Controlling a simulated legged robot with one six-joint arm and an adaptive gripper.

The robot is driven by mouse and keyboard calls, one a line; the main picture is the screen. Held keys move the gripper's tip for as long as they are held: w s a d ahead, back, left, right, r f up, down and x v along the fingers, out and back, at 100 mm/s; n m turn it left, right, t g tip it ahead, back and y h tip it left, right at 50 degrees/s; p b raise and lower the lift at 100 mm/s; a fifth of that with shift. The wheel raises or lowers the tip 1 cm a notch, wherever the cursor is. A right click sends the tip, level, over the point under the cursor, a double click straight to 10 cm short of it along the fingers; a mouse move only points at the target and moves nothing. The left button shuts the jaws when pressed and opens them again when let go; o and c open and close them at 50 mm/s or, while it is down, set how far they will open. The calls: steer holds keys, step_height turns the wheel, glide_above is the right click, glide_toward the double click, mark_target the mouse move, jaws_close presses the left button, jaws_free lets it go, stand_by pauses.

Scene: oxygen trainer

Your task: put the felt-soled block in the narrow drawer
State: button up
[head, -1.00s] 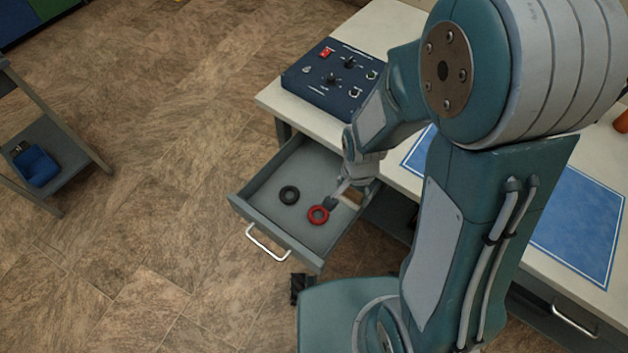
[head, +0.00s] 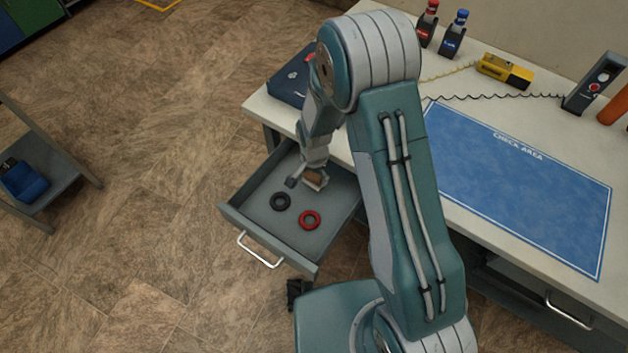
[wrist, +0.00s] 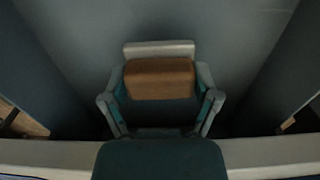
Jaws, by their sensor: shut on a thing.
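The narrow drawer (head: 263,241) is pulled out from the bench, and its grey inside faces up. My gripper (head: 305,181) is over or inside the drawer's back part, near the bench. It is shut on a brown-topped block (head: 316,175), taken as the felt-soled block. In the wrist view the block (wrist: 160,78) sits between the two fingers of my gripper (wrist: 160,100), with the drawer's walls on both sides.
A black ring (head: 281,201) and a red ring (head: 310,220) lie in the drawer, in front of my gripper. The bench holds a blue control box (head: 290,82) and a blue check-area mat (head: 520,190). A low shelf (head: 70,190) with a blue object stands at left.

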mark_target(314, 182)
step_height(314, 182, down, 3)
steer(key=shift+r, duration=0.1)
steer(key=shift+s, duration=0.1)
steer(key=o, duration=1)
steer(key=shift+c, duration=0.2)
